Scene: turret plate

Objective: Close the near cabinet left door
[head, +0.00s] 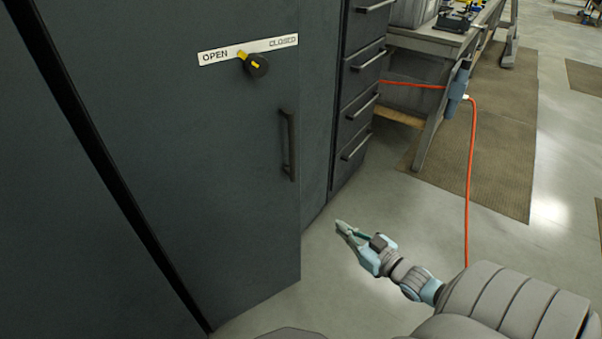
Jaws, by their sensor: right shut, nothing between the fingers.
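A dark grey cabinet door (215,170) fills the left and middle of the head view. It has a vertical bar handle (288,146) near its right edge. A black knob with a yellow pointer (255,65) sits on a white OPEN/CLOSED strip (220,55), with the pointer towards OPEN. The door's free right edge overlaps the cabinet front (317,120) behind it and its bottom corner stands out from it, so it looks ajar. My right gripper (341,229) is shut and empty, low over the floor, right of the door and apart from it. My left gripper is out of view.
Another dark panel (60,200) stands at the far left, past a black gap. A drawer stack (358,110) and a workbench (440,40) stand behind. An orange cable (470,180) hangs to the floor. Floor around my right gripper is clear; brown mats (505,130) lie beyond.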

